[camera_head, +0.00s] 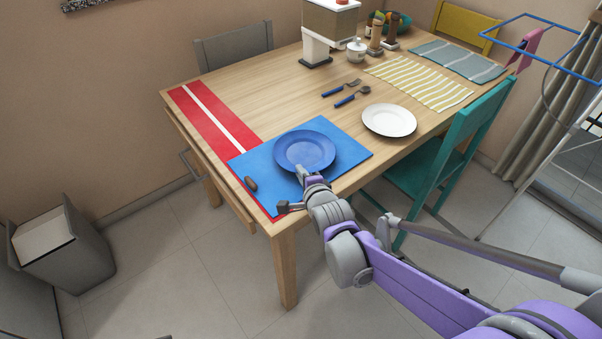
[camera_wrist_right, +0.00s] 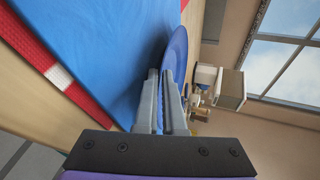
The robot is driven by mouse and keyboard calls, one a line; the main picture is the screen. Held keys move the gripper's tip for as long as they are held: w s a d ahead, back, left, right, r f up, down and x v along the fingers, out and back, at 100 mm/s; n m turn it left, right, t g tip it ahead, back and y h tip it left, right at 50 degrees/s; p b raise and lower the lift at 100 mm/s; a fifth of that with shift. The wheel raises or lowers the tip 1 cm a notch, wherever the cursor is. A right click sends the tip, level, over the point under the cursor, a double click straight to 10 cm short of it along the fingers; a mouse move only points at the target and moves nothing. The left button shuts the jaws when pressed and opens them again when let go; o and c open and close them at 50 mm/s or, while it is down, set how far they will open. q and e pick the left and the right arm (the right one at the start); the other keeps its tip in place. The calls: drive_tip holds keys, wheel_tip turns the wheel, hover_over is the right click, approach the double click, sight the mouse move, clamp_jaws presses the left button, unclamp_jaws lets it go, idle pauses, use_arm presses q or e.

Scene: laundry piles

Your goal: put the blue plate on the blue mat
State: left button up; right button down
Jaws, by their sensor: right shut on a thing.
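The blue plate (camera_head: 305,150) is over the blue mat (camera_head: 258,170) near the table's front left corner. In the right wrist view the plate (camera_wrist_right: 177,52) shows edge-on beside the mat (camera_wrist_right: 110,50); I cannot tell whether it touches the mat. My right gripper (camera_head: 302,172) is shut on the plate's near rim, and its fingers (camera_wrist_right: 162,100) show close together at the rim in the right wrist view.
A red mat with a white stripe (camera_head: 205,105) lies on the wooden table (camera_head: 270,72). A small brown object (camera_head: 251,184) is on the blue mat's left side. A white plate (camera_head: 389,120), fork (camera_head: 341,88) and spoon (camera_head: 352,97) are nearby. A teal chair (camera_head: 450,140) stands at right.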

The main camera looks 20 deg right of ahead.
drive_tip(key=shift+f, duration=0.3)
drive_tip(key=c, duration=1.3)
unclamp_jaws()
drive_tip(key=shift+s, duration=0.1)
drive_tip(key=shift+r, duration=0.25)
drive_tip(key=shift+s+r, duration=0.2)
drive_tip(key=shift+s, duration=0.15)
drive_tip(key=p+v, duration=0.3)
drive_tip(key=v, duration=0.7)
drive_tip(key=s+f+n+g, duration=0.3)
drive_tip(key=s+n+g, duration=0.1)
drive_tip(key=s+n, duration=0.5)
drive_tip(key=s+f+n+g, duration=0.4)
drive_tip(key=s+n+g, duration=0.1)
drive_tip(key=s+n, duration=0.5)
drive_tip(key=shift+s+f, duration=0.2)
drive_tip(key=shift+s, duration=0.9)
drive_tip(key=shift+a, duration=0.1)
